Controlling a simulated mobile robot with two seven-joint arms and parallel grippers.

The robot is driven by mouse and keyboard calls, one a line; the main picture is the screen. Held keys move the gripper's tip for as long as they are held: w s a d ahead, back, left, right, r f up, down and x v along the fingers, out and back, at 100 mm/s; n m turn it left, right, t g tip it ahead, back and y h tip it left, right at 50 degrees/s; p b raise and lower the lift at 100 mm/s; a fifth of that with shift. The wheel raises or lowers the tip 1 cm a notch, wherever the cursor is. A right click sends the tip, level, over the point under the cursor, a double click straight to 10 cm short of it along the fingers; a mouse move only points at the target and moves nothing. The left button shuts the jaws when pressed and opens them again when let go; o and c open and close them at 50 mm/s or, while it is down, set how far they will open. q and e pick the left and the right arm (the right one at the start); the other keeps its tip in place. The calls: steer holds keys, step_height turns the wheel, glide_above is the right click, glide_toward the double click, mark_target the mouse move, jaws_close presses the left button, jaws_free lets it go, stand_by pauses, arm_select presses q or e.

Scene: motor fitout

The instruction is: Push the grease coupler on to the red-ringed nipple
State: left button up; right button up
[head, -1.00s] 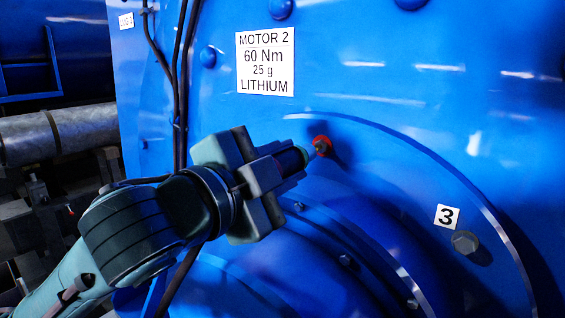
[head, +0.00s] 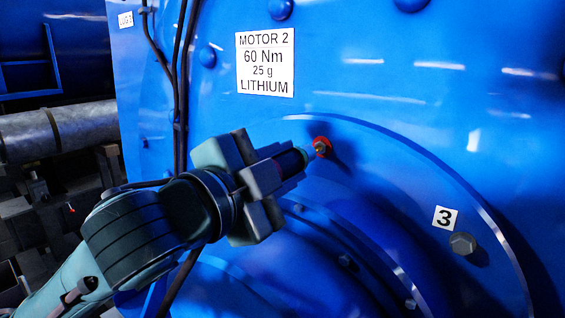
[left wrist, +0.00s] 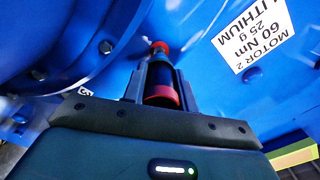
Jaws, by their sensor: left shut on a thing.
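The red-ringed nipple (head: 322,146) sits on the blue motor face in the head view. It also shows at the top middle of the left wrist view (left wrist: 160,47). My left gripper (head: 277,172) is shut on the grease coupler (head: 293,160), a dark cylinder with a narrow tip directed at the nipple. In the left wrist view the coupler (left wrist: 160,82) stands between the fingers, with a red band at its near end. Its tip is at or very close to the nipple; I cannot tell whether it is seated. My right gripper is not in view.
A white label (head: 265,62) reading MOTOR 2, 60 Nm, 25 g, LITHIUM is above the nipple. A number 3 tag (head: 445,218) and a bolt (head: 462,243) are at right. Dark cables (head: 180,90) run down the left. A curved flange is below the gripper.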

mark_target(297, 160)
arm_select(q)
steer(key=shift+p+x, duration=0.45)
steer(key=shift+x, duration=1.1)
steer(key=o, duration=1.1)
